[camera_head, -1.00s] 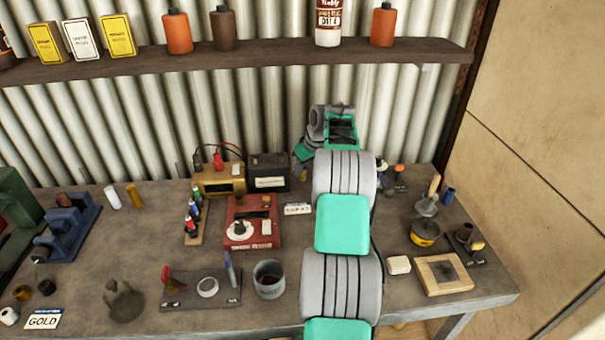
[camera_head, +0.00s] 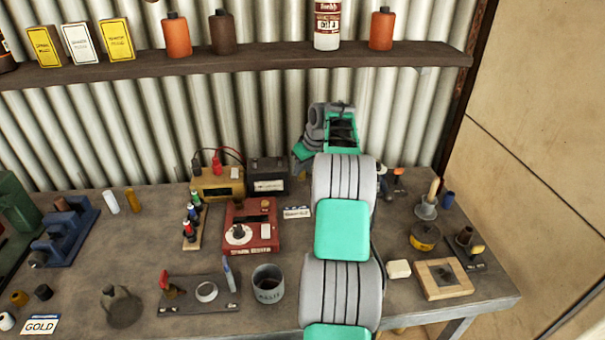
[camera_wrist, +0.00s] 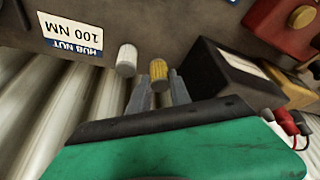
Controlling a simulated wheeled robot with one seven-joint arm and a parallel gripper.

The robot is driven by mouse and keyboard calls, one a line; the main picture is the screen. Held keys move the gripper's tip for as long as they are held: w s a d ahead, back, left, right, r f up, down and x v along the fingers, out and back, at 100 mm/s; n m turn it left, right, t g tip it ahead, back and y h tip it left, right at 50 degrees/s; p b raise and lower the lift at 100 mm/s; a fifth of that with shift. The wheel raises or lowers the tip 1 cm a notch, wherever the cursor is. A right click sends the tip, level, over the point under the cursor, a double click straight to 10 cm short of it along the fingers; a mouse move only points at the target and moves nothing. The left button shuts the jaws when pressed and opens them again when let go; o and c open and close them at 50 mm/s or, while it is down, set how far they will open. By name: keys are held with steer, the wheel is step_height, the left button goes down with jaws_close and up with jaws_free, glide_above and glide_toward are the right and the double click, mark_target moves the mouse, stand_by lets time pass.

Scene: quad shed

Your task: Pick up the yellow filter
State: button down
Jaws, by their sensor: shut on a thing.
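The yellow filter (camera_wrist: 158,74) is a short, ribbed yellow cylinder in the wrist view. It stands between the two grey fingers of my gripper (camera_wrist: 160,82), which are shut on it. A similar white filter (camera_wrist: 127,59) stands close beside it on the left in the wrist view, apart from the fingers. I cannot tell whether the yellow filter is clear of the bench. In the head view my arm hides both filters and most of my gripper.
A black battery (camera_wrist: 225,78) stands close to the right of my gripper in the wrist view. A "HUB NUT 100 NM" label (camera_wrist: 72,32) lies at upper left. The corrugated wall (camera_head: 250,110) is close behind. A shelf (camera_head: 250,60) with bottles and boxes runs above the bench (camera_head: 100,260).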

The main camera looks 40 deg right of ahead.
steer(key=s+a+r+b, duration=0.4)
steer(key=s+a+r, duration=0.5)
steer(key=s+r, duration=0.1)
steer(key=shift+s+a+r, duration=0.2)
steer(key=shift+s+r, duration=0.05)
steer(key=shift+r, duration=0.45)
